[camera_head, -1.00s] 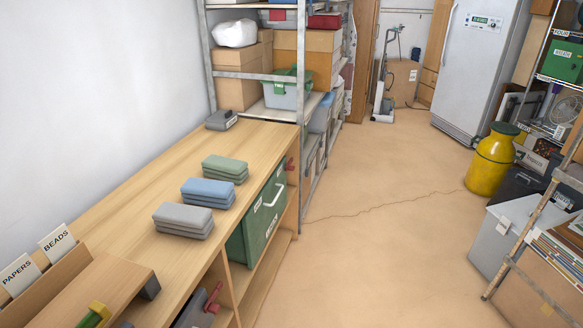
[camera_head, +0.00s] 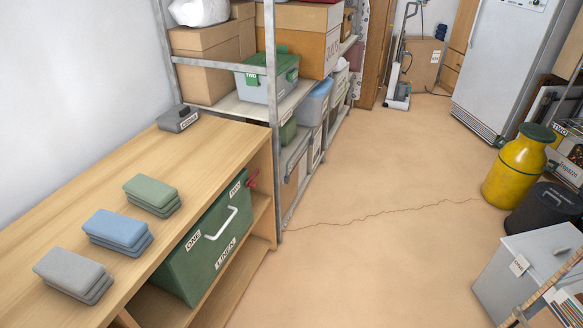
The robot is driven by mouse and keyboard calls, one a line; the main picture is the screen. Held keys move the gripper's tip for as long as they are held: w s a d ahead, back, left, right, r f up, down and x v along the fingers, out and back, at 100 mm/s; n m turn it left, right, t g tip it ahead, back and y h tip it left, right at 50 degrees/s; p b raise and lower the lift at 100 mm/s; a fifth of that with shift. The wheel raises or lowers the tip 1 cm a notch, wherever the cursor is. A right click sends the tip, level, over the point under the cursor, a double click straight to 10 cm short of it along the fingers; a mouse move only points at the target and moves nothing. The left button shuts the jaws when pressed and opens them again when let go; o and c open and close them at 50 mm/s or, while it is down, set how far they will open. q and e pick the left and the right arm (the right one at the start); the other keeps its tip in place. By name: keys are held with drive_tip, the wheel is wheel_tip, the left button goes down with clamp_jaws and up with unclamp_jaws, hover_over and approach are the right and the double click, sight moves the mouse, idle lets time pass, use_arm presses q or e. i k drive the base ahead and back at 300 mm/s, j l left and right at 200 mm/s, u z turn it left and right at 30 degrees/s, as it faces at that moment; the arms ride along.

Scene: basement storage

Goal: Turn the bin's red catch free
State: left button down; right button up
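A green bin (camera_head: 186,268) sits in the open front of the wooden cabinet. It has a white handle (camera_head: 222,224) and labels reading ONE, TWO and LINEN. A small red catch (camera_head: 252,179) shows at the bin's far right end, near the cabinet's end panel. It is too small to tell how it is turned or just what it is fixed to. Neither of my grippers is in view.
Grey, blue (camera_head: 118,232) and green folded cloth stacks lie on the cabinet top (camera_head: 165,160). A metal shelf (camera_head: 274,120) stands just beyond. The floor (camera_head: 360,240) to the right is clear up to a yellow can (camera_head: 515,170) and grey box (camera_head: 525,270).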

sight(250, 183)
drive_tip(key=i+l, duration=1.05)
